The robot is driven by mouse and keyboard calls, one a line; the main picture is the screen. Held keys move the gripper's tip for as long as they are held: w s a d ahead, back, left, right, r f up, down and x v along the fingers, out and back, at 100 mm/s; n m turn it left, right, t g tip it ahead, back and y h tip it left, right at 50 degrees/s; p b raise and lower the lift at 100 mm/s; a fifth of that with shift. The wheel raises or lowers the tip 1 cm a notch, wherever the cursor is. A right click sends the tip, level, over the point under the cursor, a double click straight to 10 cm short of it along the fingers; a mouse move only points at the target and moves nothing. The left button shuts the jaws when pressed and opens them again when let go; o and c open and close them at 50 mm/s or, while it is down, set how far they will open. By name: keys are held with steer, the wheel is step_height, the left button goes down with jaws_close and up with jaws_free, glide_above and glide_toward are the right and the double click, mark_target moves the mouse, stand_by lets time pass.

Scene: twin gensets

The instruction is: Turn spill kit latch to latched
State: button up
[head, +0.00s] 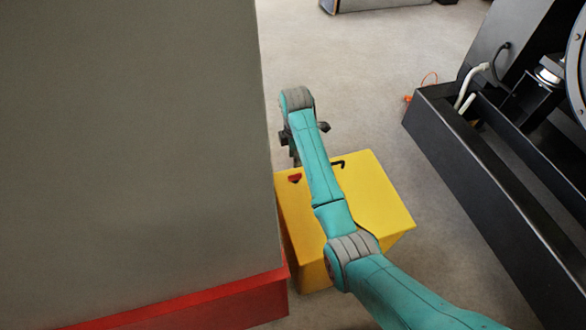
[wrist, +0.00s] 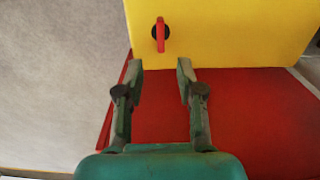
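The spill kit is a yellow box (head: 375,195) on the floor beside the tall grey block, partly covered by my arm. Its latch, a small red handle on a black round base, shows at the box's far left corner (head: 295,178). In the wrist view the red latch (wrist: 160,35) stands lengthwise up the picture on the yellow face (wrist: 235,30). My gripper (wrist: 159,66) is open and empty, its fingertips apart from the latch and just below it in that view. In the head view my gripper is mostly hidden behind my arm.
A tall grey block (head: 130,130) with a red base (head: 200,305) stands close on the left. A black machine frame (head: 480,185) stands on the right. A red surface (wrist: 250,110) lies beneath my gripper in the wrist view.

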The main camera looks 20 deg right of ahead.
mark_target(295, 175)
step_height(295, 175, down, 10)
steer(key=shift+r, duration=0.1)
stand_by(0.4)
jaws_close()
